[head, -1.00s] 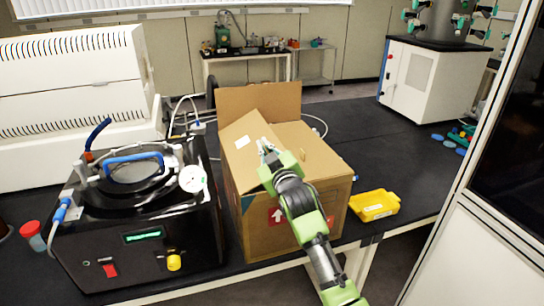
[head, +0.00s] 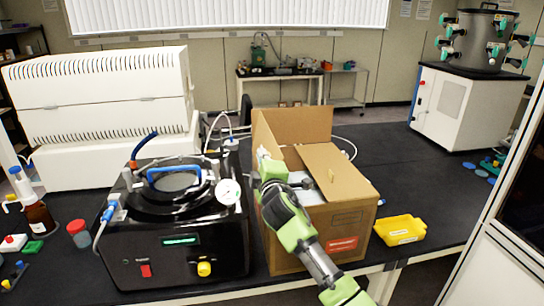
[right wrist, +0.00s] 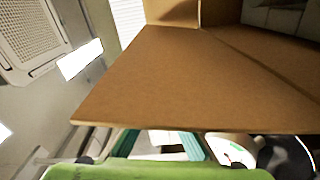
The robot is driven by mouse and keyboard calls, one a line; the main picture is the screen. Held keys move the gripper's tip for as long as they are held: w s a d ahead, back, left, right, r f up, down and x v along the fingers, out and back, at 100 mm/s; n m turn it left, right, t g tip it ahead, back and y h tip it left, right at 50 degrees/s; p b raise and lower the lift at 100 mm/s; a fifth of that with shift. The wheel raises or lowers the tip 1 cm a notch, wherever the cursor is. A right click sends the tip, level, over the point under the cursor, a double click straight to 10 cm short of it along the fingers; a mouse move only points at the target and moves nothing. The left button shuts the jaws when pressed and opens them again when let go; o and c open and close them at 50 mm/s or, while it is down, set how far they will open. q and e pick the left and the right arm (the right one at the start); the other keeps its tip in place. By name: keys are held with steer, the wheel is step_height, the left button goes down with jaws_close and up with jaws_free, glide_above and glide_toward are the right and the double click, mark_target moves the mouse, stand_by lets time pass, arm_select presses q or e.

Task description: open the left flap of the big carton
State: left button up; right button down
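The big carton (head: 345,218) stands on the black bench. Its back flap stands upright and its right flap (head: 335,172) lies over the right part of the top. The left side of the top is uncovered, with pale contents showing inside. My right gripper (head: 268,168) is at the carton's left edge. In the right wrist view, a broad brown cardboard panel (right wrist: 190,85) spans the view just beyond the gripper; contact and finger opening are unclear. My left gripper is out of view.
A black device with a gauge (head: 175,240) stands close to the carton's left, leaving a narrow gap. A yellow tray (head: 400,230) lies to the right. The bench behind and right of the carton has free room. A white cabinet edge (head: 500,215) is at far right.

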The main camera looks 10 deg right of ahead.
steer(key=shift+a+n, duration=1)
steer(key=shift+a, duration=0.05)
steer(key=shift+f, duration=0.1)
steer(key=c, duration=2.3)
jaws_free()
steer(key=s, duration=1.2)
steer(key=shift+d, duration=0.2)
steer(key=shift+f, duration=0.1)
